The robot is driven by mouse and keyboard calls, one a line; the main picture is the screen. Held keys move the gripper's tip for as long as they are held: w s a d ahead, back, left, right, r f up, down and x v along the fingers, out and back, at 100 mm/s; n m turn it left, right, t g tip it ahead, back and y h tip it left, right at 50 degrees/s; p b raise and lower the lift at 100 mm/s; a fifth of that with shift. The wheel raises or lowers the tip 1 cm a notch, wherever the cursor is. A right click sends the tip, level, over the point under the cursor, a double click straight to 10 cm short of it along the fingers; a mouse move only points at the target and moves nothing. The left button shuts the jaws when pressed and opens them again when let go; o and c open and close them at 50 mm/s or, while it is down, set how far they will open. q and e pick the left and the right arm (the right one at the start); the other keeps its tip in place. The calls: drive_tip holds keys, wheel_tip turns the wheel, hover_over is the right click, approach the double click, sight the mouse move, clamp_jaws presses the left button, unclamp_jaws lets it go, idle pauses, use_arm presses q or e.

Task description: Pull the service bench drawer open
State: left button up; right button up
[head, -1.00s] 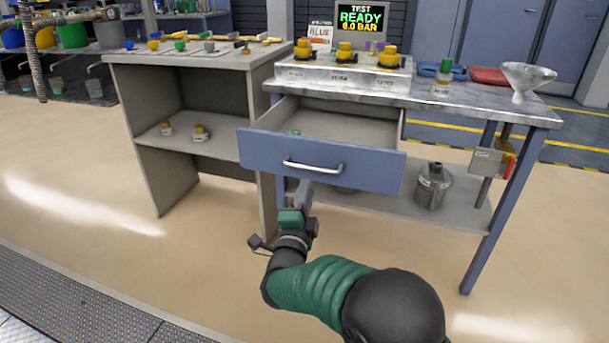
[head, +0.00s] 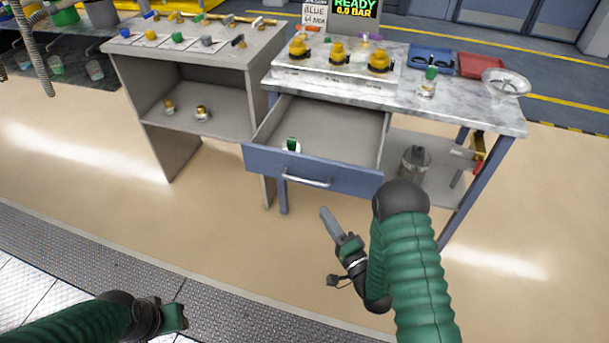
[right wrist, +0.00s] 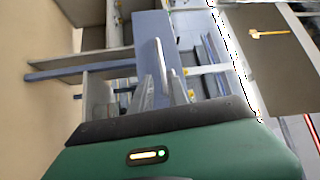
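The blue-fronted drawer (head: 345,181) of the service bench stands pulled out, with its inside showing. Its silver bar handle (head: 308,182) is bare. My right gripper (head: 328,218) is below and to the right of the handle in the head view, apart from it. The right wrist view shows its two fingers (right wrist: 160,92) spread with nothing between them, and the handle (right wrist: 161,62) beyond the tips. My left gripper (head: 174,317) is low at the left over the floor, away from the bench; its finger gap does not show.
A small green-topped item (head: 291,145) sits in the drawer. The marble bench top (head: 450,75) carries yellow-capped fittings (head: 337,53), trays and a clear funnel (head: 506,82). A metal canister (head: 413,165) stands on the lower shelf. The floor before the drawer is clear.

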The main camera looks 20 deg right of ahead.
sight(305, 180)
drive_tip(key=b+x, duration=0.1)
drive_tip(key=x, duration=1.2)
drive_tip(key=shift+w+d+r, duration=0.1)
drive_tip(key=shift+w, duration=0.15)
drive_tip(key=shift+c, duration=0.4)
clamp_jaws()
drive_tip(key=shift+s, duration=0.1)
